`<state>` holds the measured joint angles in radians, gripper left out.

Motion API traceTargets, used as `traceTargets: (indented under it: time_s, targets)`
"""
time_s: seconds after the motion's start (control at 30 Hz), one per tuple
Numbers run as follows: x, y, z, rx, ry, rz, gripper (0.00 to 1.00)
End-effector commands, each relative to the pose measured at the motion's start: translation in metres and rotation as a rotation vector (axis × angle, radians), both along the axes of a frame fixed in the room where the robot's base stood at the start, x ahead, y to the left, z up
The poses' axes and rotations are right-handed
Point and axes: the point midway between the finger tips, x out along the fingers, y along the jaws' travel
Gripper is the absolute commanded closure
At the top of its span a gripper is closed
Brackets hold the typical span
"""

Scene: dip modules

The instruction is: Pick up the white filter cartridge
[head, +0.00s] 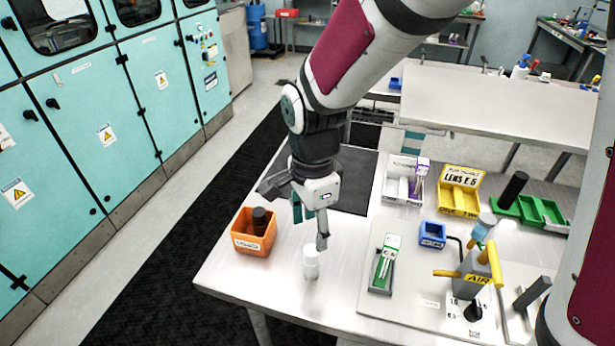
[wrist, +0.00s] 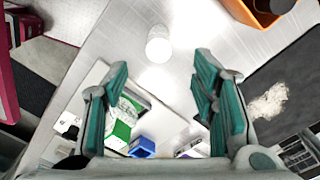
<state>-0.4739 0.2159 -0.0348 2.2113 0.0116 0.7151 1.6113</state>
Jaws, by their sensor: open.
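The white filter cartridge (head: 311,262) stands upright on the steel table (head: 350,232), near its front edge. In the wrist view the white cartridge (wrist: 158,45) lies ahead of the fingertips, about midway between them. My gripper (head: 310,222) is open and empty, above and slightly behind the cartridge in the head view. Its teal finger pads (wrist: 160,85) are spread wide in the wrist view, and nothing is between them. The cartridge is apart from the fingers.
An orange bin (head: 254,236) with a dark cylinder stands left of the cartridge. A green-and-white module (head: 385,262) stands to its right, with a blue bin (head: 432,235) and an air fixture (head: 478,275) beyond. The table around the cartridge is clear.

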Motion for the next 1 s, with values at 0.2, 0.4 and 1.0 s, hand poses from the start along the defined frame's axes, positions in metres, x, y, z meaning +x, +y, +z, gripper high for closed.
traceTargets:
  time_s: [0.2, 0.4, 1.0]
  targets:
    - [0.000, -0.001, -0.030, -0.001, 0.002, 0.000, 0.47]
    - [-0.001, -0.001, -0.042, -0.001, 0.002, 0.001, 0.47]
    - [-0.002, 0.000, -0.087, 0.000, -0.001, 0.002, 0.47]
